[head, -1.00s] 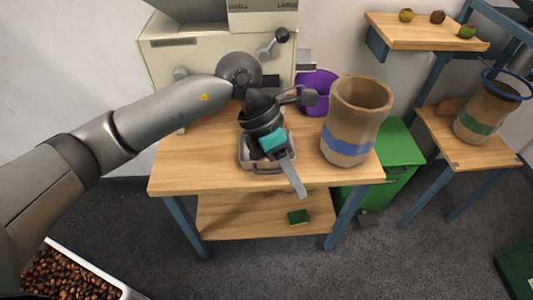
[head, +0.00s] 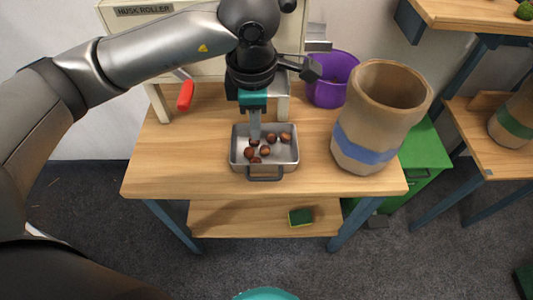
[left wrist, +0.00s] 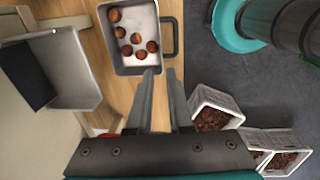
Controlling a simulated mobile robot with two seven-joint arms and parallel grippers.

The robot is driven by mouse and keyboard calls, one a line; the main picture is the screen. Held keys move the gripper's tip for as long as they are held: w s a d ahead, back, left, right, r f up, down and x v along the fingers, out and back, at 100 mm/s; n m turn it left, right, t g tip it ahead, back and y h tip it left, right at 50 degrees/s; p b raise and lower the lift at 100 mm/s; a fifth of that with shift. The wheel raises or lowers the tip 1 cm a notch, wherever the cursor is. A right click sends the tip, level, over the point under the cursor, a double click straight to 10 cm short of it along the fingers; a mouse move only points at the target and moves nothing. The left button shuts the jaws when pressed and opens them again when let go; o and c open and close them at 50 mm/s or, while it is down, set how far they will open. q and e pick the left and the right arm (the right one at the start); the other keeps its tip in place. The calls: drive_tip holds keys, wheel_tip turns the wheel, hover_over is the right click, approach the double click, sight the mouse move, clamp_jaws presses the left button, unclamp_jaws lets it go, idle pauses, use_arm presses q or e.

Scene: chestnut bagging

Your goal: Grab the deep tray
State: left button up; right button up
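The deep tray, a small grey metal pan with a front handle (head: 286,166), sits on the wooden table in the head view with several brown chestnuts in it. It also shows at the top of the left wrist view (left wrist: 114,53). My left gripper (head: 255,136) points down over the tray, its fingers overlapping the tray's back left part in the head view. In the left wrist view its two fingers (left wrist: 161,72) are apart with nothing held between them, close to a tray corner. Whether they touch the tray cannot be told. My right gripper is not in view.
A tan pot with a blue band (head: 358,153) stands right of the tray, a purple bucket (head: 345,66) behind it. The husk roller (head: 132,14) stands at the back. A sponge (head: 300,217) lies on the lower shelf.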

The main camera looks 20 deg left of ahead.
sight(259, 164)
use_arm(q)
drive_tip(key=f+b, duration=0.1)
drive_tip(key=f, duration=0.3)
drive_tip(key=f+b, duration=0.1)
drive_tip(key=f, duration=0.3)
drive_tip(key=w+f+b, duration=0.1)
drive_tip(key=f+b, duration=0.1)
drive_tip(key=f, duration=0.2)
drive_tip(key=shift+a+f, duration=0.1)
drive_tip(key=shift+f, duration=0.05)
drive_tip(key=shift+w+f+b, duration=0.1)
drive_tip(key=shift+f+b, duration=0.2)
drive_tip(key=shift+f, duration=0.55)
wheel_tip(259, 164, down, 2)
drive_tip(key=shift+w+f+b, duration=0.15)
drive_tip(key=shift+f+b, duration=0.1)
drive_tip(key=shift+b, duration=0.1)
drive_tip(key=shift+w+a+f, duration=0.1)
drive_tip(key=shift+f, duration=0.7)
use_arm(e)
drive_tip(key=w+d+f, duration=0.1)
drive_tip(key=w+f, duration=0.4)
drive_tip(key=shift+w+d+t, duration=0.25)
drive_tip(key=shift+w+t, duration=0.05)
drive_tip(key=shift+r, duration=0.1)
use_arm(q)
clamp_jaws()
